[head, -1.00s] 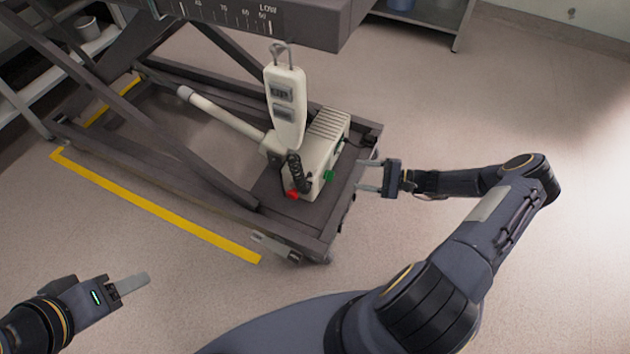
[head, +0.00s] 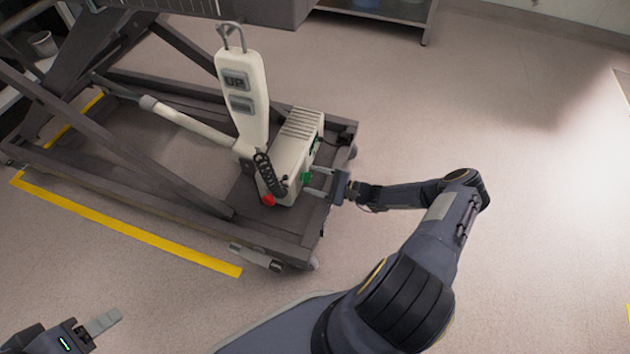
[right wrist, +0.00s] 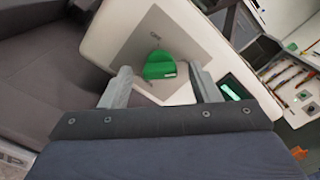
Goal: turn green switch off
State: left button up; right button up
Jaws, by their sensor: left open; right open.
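The green switch (head: 306,178) is on the side of the cream power unit (head: 296,150) on the lift table's base frame. In the right wrist view the green switch (right wrist: 160,65) sits on a grey plate, framed between my fingers. My right gripper (head: 318,180) is open, its two fingertips close to the switch on either side; I cannot tell whether they touch it. It also shows in the right wrist view (right wrist: 160,88). My left gripper (head: 103,322) is at the lower left, well away from the unit, and open.
A red knob (head: 268,200) is on the same unit, near the green switch. A pendant with an UP button (head: 243,90) stands above it. The dark base frame (head: 290,235) surrounds the unit. A yellow floor line (head: 130,232) runs at left. Floor at right is clear.

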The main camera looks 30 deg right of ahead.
jog(key=c, duration=1)
jog(key=shift+n, duration=0.4)
jog(key=n+b, duration=0.2)
jog(key=n, duration=1.5)
jog(key=shift+f+b, duration=0.1)
jog(key=shift+b, duration=0.2)
